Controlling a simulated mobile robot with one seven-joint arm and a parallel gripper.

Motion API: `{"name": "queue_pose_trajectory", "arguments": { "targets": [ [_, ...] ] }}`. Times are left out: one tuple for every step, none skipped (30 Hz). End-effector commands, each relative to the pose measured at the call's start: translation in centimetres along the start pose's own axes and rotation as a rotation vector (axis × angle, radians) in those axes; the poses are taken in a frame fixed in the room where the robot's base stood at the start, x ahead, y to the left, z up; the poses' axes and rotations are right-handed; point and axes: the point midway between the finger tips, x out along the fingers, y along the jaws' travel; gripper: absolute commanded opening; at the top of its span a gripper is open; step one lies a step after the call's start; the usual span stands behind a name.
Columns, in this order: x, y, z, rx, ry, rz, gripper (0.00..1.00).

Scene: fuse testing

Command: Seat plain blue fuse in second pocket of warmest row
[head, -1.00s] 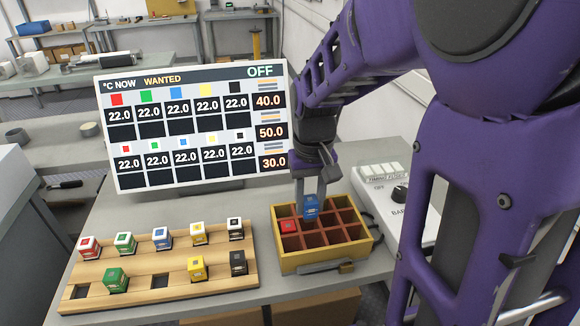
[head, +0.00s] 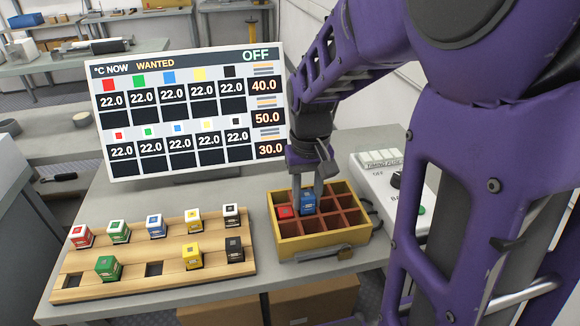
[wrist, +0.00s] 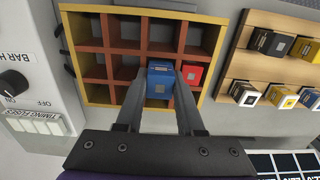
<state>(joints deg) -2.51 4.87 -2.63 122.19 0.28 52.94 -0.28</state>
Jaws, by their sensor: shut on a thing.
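The plain blue fuse (head: 308,204) is between the fingers of my gripper (head: 313,190), which is shut on it. It is at the yellow-rimmed fuse box (head: 290,249), just right of a red fuse (head: 285,212) in the box's middle row. In the wrist view the blue fuse (wrist: 160,80) lines up with the pocket beside the red fuse (wrist: 191,74). Its top stands a little higher than the red one's; its underside is hidden. The display (head: 187,112) reads OFF, with wanted values 40.0, 50.0 and 30.0 from top to bottom.
A wooden rack (head: 215,267) left of the box holds several fuses, some with white tops, and has empty slots. A control unit (head: 395,200) with a knob stands right of the box. The box's other visible pockets are empty. A latch (head: 325,253) is at its front.

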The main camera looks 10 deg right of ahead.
Motion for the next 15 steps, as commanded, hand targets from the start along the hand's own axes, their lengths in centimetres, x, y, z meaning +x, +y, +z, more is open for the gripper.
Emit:
{"name": "queue_pose_trajectory", "arguments": {
  "targets": [
    [0.19,0.0,0.0,0.0,0.0,0.0,0.0],
    [0.25,0.0,0.0,0.0,0.0,0.0,0.0],
    [0.33,0.0,0.0,0.0,0.0,0.0,0.0],
    [0.39,0.0,0.0,0.0,0.0,0.0,0.0],
    [0.45,0.0,0.0,0.0,0.0,0.0,0.0],
    [0.53,0.0,0.0,0.0,0.0,0.0,0.0],
    [0.59,0.0,0.0,0.0,0.0,0.0,0.0],
    [0.65,0.0,0.0,0.0,0.0,0.0,0.0],
    [0.73,0.0,-0.01,0.0,0.0,0.0,0.0],
    [0.66,0.0,-0.01,0.0,0.0,0.0,0.4],
    [0.63,0.0,-0.01,0.0,0.0,0.0,0.46],
    [0.63,0.0,-0.01,0.0,0.0,0.0,0.53],
    [0.63,0.0,-0.01,0.0,0.0,0.0,0.58],
    [0.63,0.0,0.0,0.0,0.0,0.0,0.64],
    [0.63,0.0,0.0,0.0,0.0,0.0,0.71]
  ]
}}
